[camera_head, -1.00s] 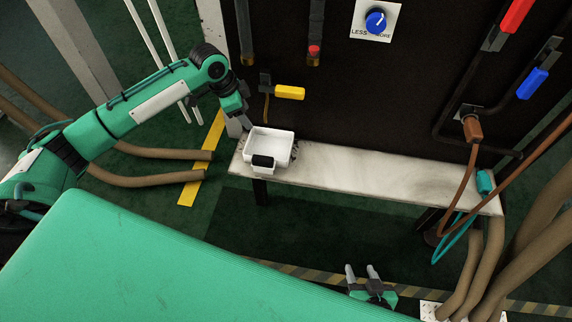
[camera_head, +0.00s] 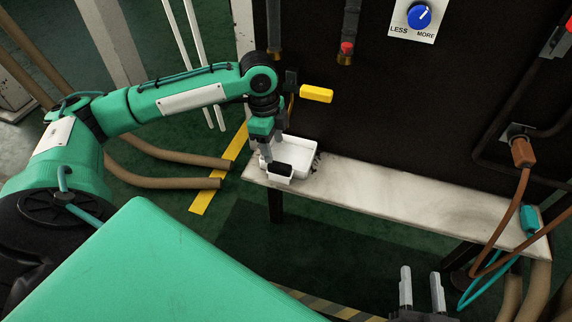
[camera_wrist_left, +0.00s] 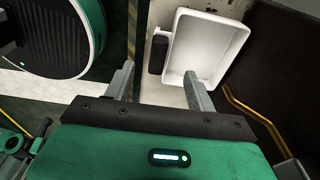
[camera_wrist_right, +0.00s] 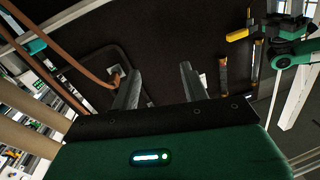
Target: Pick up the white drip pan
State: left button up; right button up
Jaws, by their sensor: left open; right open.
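The white drip pan (camera_head: 294,155) sits on the left end of the pale bench. It is a shallow tray with a black-topped handle (camera_head: 281,169) on its near side. In the left wrist view the pan (camera_wrist_left: 205,45) lies ahead of the fingers, with the dark handle grip (camera_wrist_left: 158,52) at its left. My left gripper (camera_head: 270,156) is open, pointing down over the pan's near left side, close to the handle. Contact cannot be told. My right gripper (camera_head: 423,290) is open and empty, low in front of the bench; its fingers also show in the right wrist view (camera_wrist_right: 158,88).
The bench (camera_head: 400,198) is clear to the right of the pan. A dark panel with a yellow-handled lever (camera_head: 316,94) and a blue knob (camera_head: 419,16) stands behind. A brown hose (camera_head: 505,215) and a teal connector (camera_head: 531,218) are at the bench's right end.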

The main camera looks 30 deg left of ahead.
aim_at(280, 163)
pick_arm(q)
jog(key=f, duration=0.3)
jog(key=shift+d+b, duration=0.2)
jog(key=shift+b, duration=0.15)
jog(key=f, duration=0.1)
jog(key=d+f+b, duration=0.1)
jog(key=f, duration=0.1)
jog(key=f+b, duration=0.1)
jog(key=shift+w+d+f, duration=0.15)
jog(key=shift+w+f, duration=0.1)
jog(key=shift+f, duration=0.1)
jog(key=c, duration=1.2)
pick_arm(e)
jog(key=d+r+t, duration=0.4)
jog(key=r+t, duration=0.5)
jog(key=r, duration=0.4)
jog(key=shift+r+y, duration=0.3)
jog(key=shift+w, duration=0.1)
